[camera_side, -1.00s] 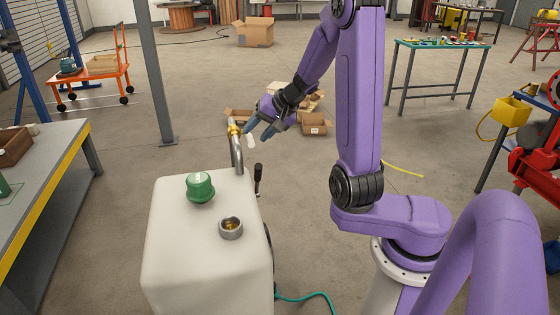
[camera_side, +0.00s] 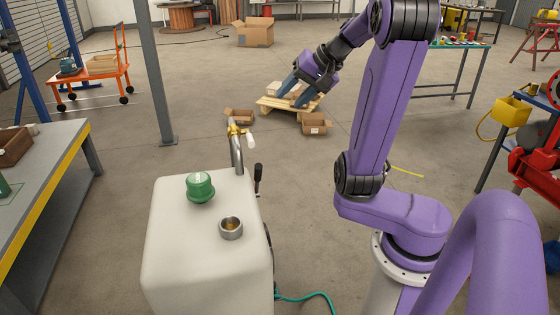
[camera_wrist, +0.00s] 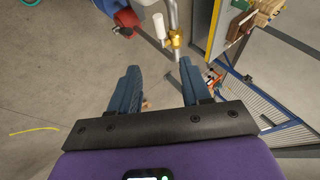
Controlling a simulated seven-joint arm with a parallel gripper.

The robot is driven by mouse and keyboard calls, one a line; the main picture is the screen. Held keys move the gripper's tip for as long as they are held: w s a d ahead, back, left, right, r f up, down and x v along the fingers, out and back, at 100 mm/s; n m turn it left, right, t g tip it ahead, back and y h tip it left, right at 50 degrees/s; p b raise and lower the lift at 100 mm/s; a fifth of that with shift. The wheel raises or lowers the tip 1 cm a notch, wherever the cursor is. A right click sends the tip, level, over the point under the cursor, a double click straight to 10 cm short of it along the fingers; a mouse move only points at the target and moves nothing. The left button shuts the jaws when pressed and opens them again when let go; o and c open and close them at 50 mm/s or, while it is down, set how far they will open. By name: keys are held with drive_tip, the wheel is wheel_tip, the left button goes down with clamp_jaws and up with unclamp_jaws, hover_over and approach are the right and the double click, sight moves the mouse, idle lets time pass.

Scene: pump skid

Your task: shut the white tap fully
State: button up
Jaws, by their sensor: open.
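The white tap has a white handle (camera_side: 251,140) on a brass valve body (camera_side: 236,130), at the top of a metal pipe (camera_side: 237,155) rising behind the white tank. The handle hangs down and to the right of the brass body. In the wrist view the white handle (camera_wrist: 159,25) and brass body (camera_wrist: 177,38) lie beyond my fingertips. My gripper (camera_side: 291,100) is open and empty, up and to the right of the tap in the side view and apart from it. Its two blue fingers (camera_wrist: 159,68) are spread in the wrist view, with nothing between them.
The white tank (camera_side: 205,260) carries a green cap (camera_side: 200,187) and a metal-rimmed opening (camera_side: 231,228). A black lever (camera_side: 258,179) stands close by the tank's right edge. A grey post (camera_side: 154,75) rises behind at left. Cardboard boxes (camera_side: 315,124) lie on the floor behind.

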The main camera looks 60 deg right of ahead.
drive_tip(key=shift+a+f+n+g+y, duration=1.4)
drive_tip(key=shift+a+f+n+g, duration=0.85)
drive_tip(key=shift+a+n, duration=1.95)
drive_tip(key=s+a+f+n+g+h, duration=0.1)
drive_tip(key=s+a+f+n+g, duration=0.2)
drive_tip(key=s+a+n, duration=0.2)
drive_tip(key=shift+s+a+f, duration=0.3)
drive_tip(key=shift+s+a, duration=0.15)
drive_tip(key=shift+a, duration=0.9)
